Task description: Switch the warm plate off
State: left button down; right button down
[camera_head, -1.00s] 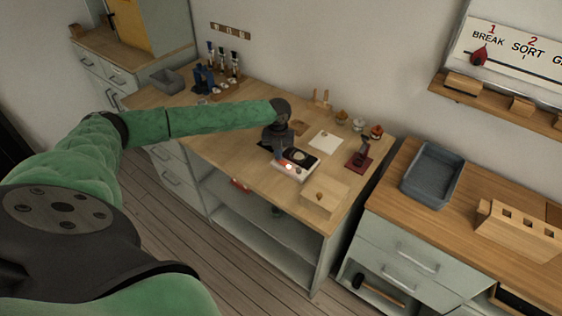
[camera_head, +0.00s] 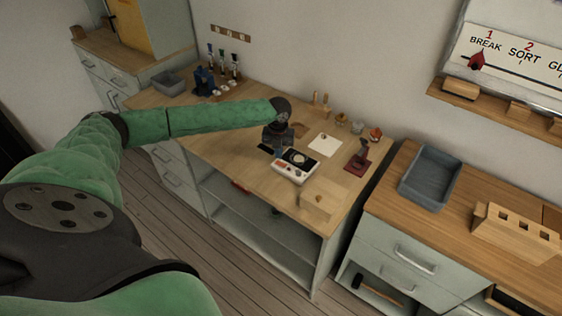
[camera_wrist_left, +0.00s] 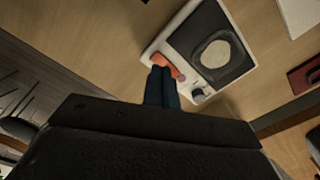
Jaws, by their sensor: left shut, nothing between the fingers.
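The warm plate (camera_head: 297,166) is a white box with a black top and a pale round disc, on the wooden worktop. My left gripper (camera_head: 276,150) is just behind and left of the plate in the head view. In the wrist view my left gripper (camera_wrist_left: 161,72) is shut and empty, its tips overlapping the switch's edge. I cannot tell whether they touch it. No red glow shows on the switch. My right gripper is out of view.
A white sheet (camera_head: 325,145) lies behind the plate, with small jars (camera_head: 341,119) beyond it. A light wooden block (camera_head: 318,203) lies in front, near the worktop's edge.

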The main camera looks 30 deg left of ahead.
aim_at(278, 163)
pick_arm(q)
notch_tip(278, 163, up, 4)
jog(key=p, duration=0.3)
jog(key=shift+r, duration=0.25)
dwell(0.5)
